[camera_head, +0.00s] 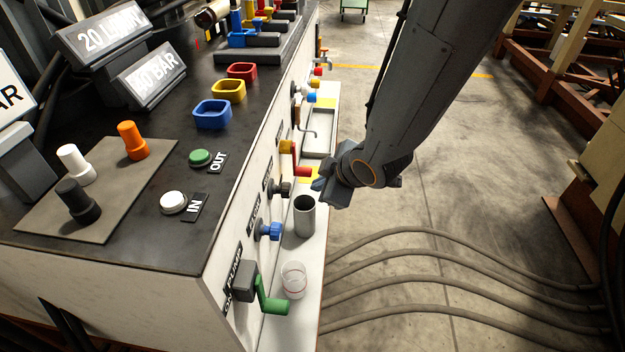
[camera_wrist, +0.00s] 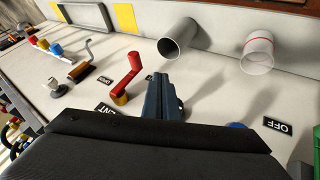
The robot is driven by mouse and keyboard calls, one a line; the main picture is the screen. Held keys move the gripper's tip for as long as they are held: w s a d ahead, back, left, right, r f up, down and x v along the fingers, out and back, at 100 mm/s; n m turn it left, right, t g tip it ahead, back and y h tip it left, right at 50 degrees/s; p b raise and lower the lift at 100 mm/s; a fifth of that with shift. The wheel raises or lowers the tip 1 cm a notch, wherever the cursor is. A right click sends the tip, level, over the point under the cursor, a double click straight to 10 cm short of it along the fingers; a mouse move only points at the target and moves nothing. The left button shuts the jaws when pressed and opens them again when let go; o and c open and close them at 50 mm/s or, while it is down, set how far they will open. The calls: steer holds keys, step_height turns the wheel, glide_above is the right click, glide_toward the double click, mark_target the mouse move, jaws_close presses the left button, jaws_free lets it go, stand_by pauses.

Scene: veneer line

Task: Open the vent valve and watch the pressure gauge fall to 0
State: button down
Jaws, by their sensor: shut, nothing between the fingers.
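A label reading "ENT", partly hidden, lies beside the yellow base of a red lever (camera_wrist: 130,70) in the wrist view. The same red lever (camera_head: 303,171) with its yellow base shows on the white panel front in the head view, sticking out sideways. My gripper (camera_head: 320,185) is shut and empty, just out from the panel near this lever. In the wrist view its fingers (camera_wrist: 163,98) are together, right of the lever and apart from it in the picture. I cannot make out a pressure gauge dial; a sign with "BAR" (camera_head: 152,75) stands on the console top.
A metal cup (camera_head: 305,217) and a clear beaker (camera_head: 294,281) stand on the shelf below the panel. A black knob (camera_head: 280,188), a blue valve (camera_head: 269,231) and a green handle (camera_head: 272,301) also stick out of the panel. Several hoses (camera_head: 430,240) cross the floor.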

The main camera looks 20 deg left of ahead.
steer(key=x, duration=0.9)
steer(key=shift+f, duration=0.3)
steer(key=shift+w+a+r, duration=0.15)
steer(key=shift+w+a, duration=0.05)
steer(key=shift+w, duration=0.4)
steer(key=shift+w+a+r, duration=0.1)
steer(key=shift+w+a, duration=0.15)
steer(key=shift+w, duration=0.35)
steer(key=shift+w+a+r+p, duration=0.1)
steer(key=shift+w+p, duration=0.1)
steer(key=shift+w, duration=0.2)
steer(key=shift+w+a+p, duration=0.15)
steer(key=shift+w+p, duration=0.05)
steer(key=shift+w, duration=0.2)
steer(key=shift+a+b, duration=0.2)
steer(key=shift+b, duration=0.6)
